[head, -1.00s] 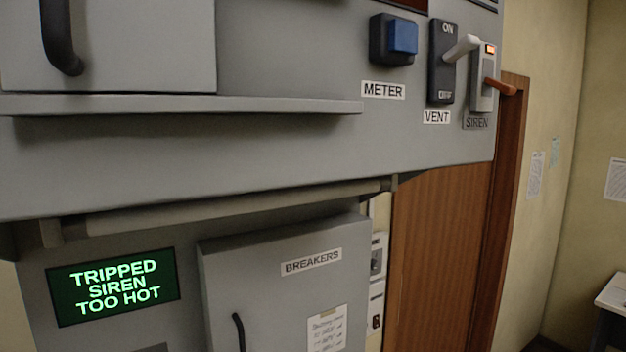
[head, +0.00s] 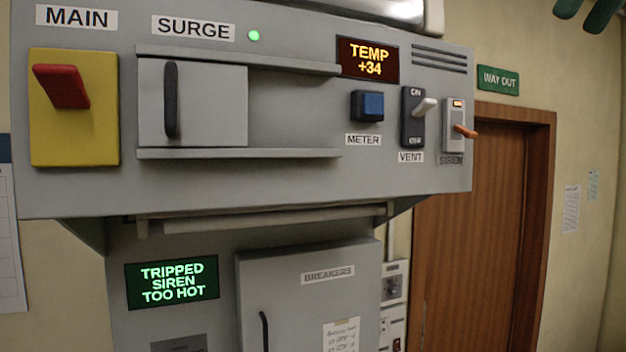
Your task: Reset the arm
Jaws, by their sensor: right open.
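The green-lettered display (head: 171,283) reads TRIPPED SIREN TOO HOT. The TEMP readout (head: 367,60) shows +34. The red MAIN lever (head: 61,86) sits on a yellow plate, tilted up. The SURGE sliding door (head: 205,104) has a black handle and stands at the left of its rails, with a green light (head: 253,35) lit above. The blue METER button (head: 369,105), white VENT lever (head: 424,107) and orange SIREN lever (head: 465,131) are at the right; the VENT lever tilts towards ON. My right gripper (head: 586,12) is open at the top right corner, apart from the console. My left gripper is out of view.
The grey BREAKERS door (head: 300,310) below is shut, with a black handle. A grey bar (head: 265,220) runs under the console's lower edge. A brown door (head: 480,220) with a WAY OUT sign (head: 498,80) stands behind at right.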

